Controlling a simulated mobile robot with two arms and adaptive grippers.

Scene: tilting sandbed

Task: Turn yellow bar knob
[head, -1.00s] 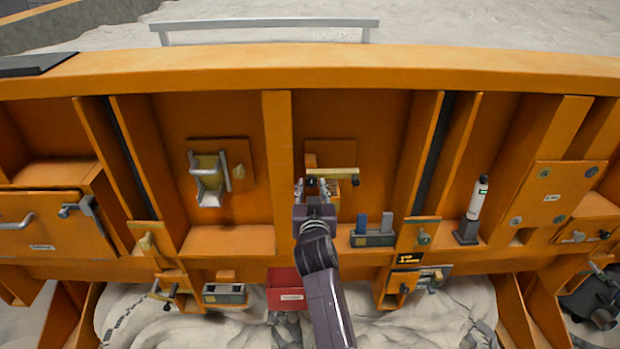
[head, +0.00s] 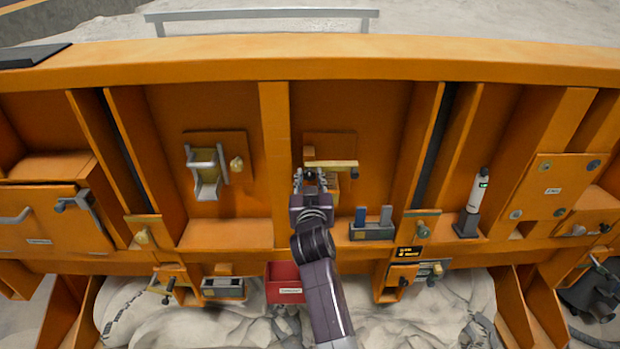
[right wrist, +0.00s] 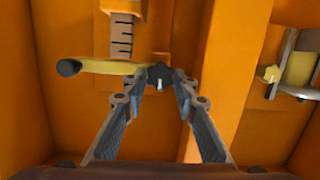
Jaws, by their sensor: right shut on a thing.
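The yellow bar knob (head: 342,164) lies level on an orange backing plate in the panel's middle bay. It has a dark end cap on its right in the head view. In the right wrist view the bar (right wrist: 112,67) runs left from the fingertips to its dark end (right wrist: 68,68). My right gripper (head: 311,174) is at the bar's left end in the head view. Its fingertips (right wrist: 159,76) come together there, shut on the bar's end; the exact contact is partly hidden by the fingers. My left gripper is not in view.
A grey bracket (head: 207,172) with a yellow knob (head: 237,164) is in the bay to the left. A red bin (head: 284,283) hangs below. An upright rib (head: 275,150) is close left.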

